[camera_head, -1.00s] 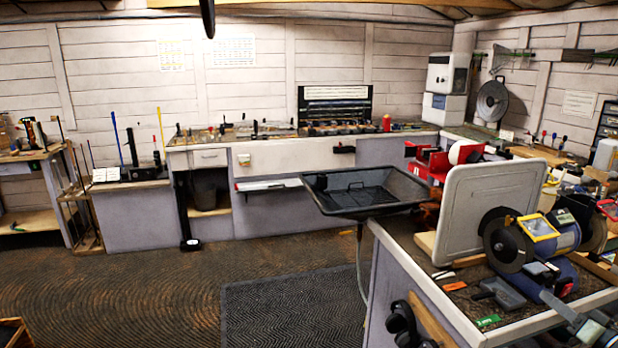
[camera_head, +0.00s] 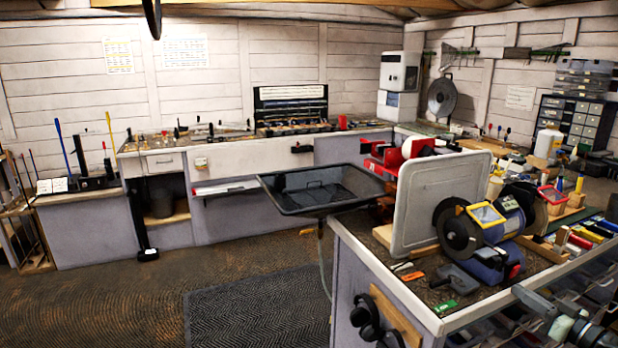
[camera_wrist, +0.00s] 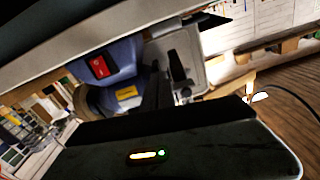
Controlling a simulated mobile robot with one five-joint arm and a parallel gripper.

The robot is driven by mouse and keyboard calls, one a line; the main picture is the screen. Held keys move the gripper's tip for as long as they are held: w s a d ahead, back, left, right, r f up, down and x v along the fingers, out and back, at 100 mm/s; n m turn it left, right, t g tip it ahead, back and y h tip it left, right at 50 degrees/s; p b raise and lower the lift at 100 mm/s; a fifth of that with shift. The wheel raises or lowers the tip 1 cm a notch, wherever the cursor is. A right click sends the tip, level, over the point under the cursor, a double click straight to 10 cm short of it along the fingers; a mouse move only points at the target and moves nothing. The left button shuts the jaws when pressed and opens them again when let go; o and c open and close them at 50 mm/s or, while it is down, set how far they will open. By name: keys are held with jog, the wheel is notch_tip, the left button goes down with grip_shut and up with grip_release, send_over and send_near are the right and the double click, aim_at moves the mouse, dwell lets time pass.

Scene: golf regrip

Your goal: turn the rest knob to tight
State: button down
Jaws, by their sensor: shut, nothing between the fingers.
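The bench grinder (camera_head: 510,222) stands on the right-hand bench, with a dark wheel at its left and yellow- and red-framed eye shields. In the wrist view its blue body (camera_wrist: 112,62) shows tilted, with a red switch and a yellow label. I cannot make out the rest knob or its setting in either view. My gripper (camera_wrist: 156,85) shows as narrow dark fingers above its black housing in the wrist view. It is shut and empty. It points toward the grinder, but the gap is unclear.
A pale upright board (camera_head: 437,205) stands left of the grinder. A black tray on a stand (camera_head: 318,192) is beyond the bench corner. Small tools and a green piece (camera_head: 446,306) lie near the bench edge. The floor and dark mat (camera_head: 255,308) are clear at left.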

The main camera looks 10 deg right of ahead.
jog(key=w+n, duration=0.1)
jog(key=w, duration=0.5)
jog(key=shift+w+d+f, duration=0.2)
jog(key=shift+d+f, duration=0.05)
jog(key=shift+d, duration=0.2)
jog(key=shift+r, duration=0.1)
dwell(0.5)
